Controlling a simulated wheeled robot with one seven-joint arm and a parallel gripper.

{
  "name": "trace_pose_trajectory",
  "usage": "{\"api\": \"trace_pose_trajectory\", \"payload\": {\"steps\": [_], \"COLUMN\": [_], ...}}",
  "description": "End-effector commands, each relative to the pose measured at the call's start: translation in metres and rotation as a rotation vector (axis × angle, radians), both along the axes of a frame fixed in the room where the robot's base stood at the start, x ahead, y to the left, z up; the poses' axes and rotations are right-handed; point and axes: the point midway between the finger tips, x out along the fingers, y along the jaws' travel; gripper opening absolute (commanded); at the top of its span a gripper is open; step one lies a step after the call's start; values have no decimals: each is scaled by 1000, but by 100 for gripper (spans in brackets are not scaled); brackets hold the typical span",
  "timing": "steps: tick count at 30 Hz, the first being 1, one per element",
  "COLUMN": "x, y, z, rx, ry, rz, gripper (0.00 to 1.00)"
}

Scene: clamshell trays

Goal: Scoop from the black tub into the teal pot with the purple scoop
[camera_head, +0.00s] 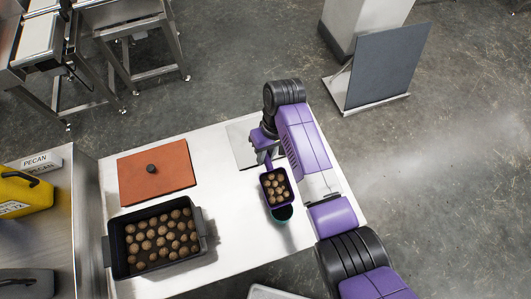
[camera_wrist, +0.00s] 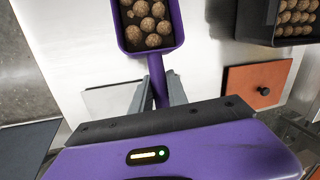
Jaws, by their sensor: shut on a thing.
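My gripper (camera_wrist: 158,95) is shut on the handle of the purple scoop (camera_wrist: 119,34). The scoop holds several round brown balls; it also shows in the head view (camera_head: 264,192). The scoop is above the white table, with its bowl over or just in front of the teal pot (camera_head: 283,213). Most of the pot is hidden by the scoop; only a dark opening and a teal rim show. The black tub (camera_head: 205,236) stands at the table's front left, with many brown balls inside. Part of the tub is at the top right of the wrist view (camera_wrist: 262,39).
An orange-brown board (camera_head: 135,187) with a dark knob lies behind the tub. A grey metal plate (camera_head: 240,145) lies at the table's back right. A steel counter (camera_head: 86,220) with a yellow container (camera_head: 25,192) and a PECAN sign (camera_head: 42,161) is at left. The table's middle is clear.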

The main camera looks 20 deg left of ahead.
Motion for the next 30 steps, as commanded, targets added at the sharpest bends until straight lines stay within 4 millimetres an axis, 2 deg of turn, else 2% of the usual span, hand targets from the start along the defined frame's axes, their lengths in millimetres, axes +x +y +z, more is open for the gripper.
{"api": "trace_pose_trajectory", "payload": {"steps": [30], "x": [-4], "y": [-2], "z": [12], "rx": [44], "ry": [-63], "rz": [0], "gripper": [0]}}
